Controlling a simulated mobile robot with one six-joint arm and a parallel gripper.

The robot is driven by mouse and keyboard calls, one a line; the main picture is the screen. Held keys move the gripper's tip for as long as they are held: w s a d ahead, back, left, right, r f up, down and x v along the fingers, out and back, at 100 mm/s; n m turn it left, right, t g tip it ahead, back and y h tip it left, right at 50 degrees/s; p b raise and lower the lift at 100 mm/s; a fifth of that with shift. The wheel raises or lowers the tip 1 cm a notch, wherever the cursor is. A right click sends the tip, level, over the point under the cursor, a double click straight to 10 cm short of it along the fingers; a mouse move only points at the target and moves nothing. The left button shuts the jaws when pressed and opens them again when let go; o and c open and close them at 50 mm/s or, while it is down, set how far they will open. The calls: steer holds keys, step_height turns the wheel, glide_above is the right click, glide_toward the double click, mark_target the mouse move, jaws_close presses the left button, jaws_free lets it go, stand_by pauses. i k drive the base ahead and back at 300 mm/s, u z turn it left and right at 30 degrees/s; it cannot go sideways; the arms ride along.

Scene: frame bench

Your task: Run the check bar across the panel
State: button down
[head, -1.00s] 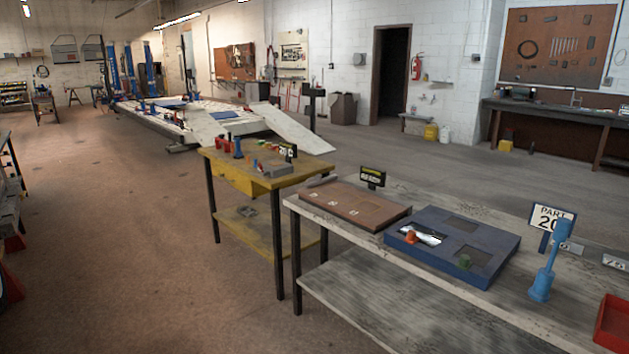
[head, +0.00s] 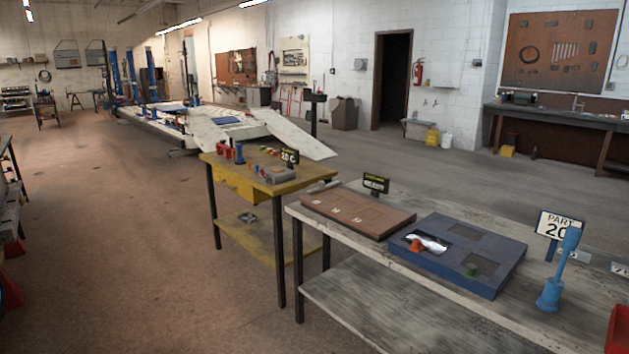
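A blue panel (head: 436,268) with several recesses lies flat on the near grey workbench. A blue upright tool (head: 549,294) stands on a round base right of the panel. My gripper is not in view.
The near workbench (head: 400,307) has a lower shelf. A "PART 20" sign (head: 559,226) and a red bin (head: 619,332) stand on its right. A yellow table (head: 234,174) with small parts stands beyond its left end. Open floor (head: 110,240) lies to the left.

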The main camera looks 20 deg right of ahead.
mark_target(321, 187)
steer(key=u, duration=0.3)
steer(key=i, duration=1.5)
steer(key=u, duration=0.35)
steer(key=i, duration=1.3)
steer(key=z, duration=0.05)
